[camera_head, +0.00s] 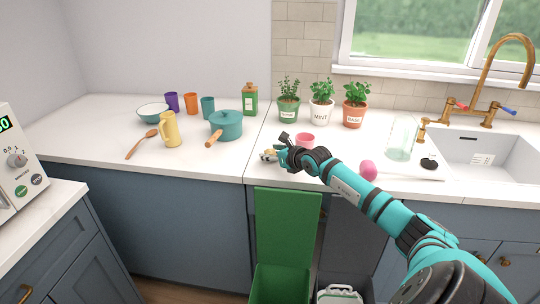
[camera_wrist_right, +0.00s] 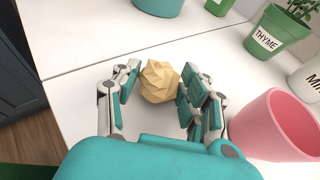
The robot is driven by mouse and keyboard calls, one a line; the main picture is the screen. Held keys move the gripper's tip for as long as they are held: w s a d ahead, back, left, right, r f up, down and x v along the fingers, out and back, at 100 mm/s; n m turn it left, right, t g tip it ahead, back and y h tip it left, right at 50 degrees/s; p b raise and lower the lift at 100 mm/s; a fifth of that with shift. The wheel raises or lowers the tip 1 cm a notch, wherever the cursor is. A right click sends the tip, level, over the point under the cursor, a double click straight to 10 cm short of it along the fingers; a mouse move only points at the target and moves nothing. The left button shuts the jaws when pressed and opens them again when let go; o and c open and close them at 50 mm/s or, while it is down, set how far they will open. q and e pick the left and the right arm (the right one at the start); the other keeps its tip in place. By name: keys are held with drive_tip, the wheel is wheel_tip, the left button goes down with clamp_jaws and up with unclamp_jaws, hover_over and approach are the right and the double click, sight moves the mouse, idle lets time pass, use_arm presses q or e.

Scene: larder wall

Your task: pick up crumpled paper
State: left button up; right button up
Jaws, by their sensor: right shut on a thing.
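The crumpled paper is a tan, faceted ball (camera_wrist_right: 160,82) low over the white counter in the right wrist view. My right gripper (camera_head: 271,154) is shut on it, with fingers on both sides of the ball in the right wrist view (camera_wrist_right: 156,88). In the head view the paper is mostly hidden by the gripper. I cannot tell whether the paper touches the counter. My left gripper is not in view.
A pink cup (camera_wrist_right: 278,125) stands close to the right of the gripper. Potted herbs (camera_head: 322,105) stand behind. A teal pot (camera_head: 228,124), a yellow pitcher (camera_head: 171,130) and several cups are at left. A green bin (camera_head: 287,220) with its lid raised is below the counter edge.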

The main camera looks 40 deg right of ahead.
sight(272, 150)
drive_tip(key=shift+r, duration=0.15)
drive_tip(key=shift+r+b, duration=0.4)
drive_tip(key=shift+r, duration=1.1)
drive_tip(key=s, duration=0.5)
drive_tip(key=s+d+r+b, duration=0.1)
drive_tip(key=s, duration=1)
drive_tip(key=shift+d+r+b, duration=0.35)
drive_tip(key=shift+b, duration=0.05)
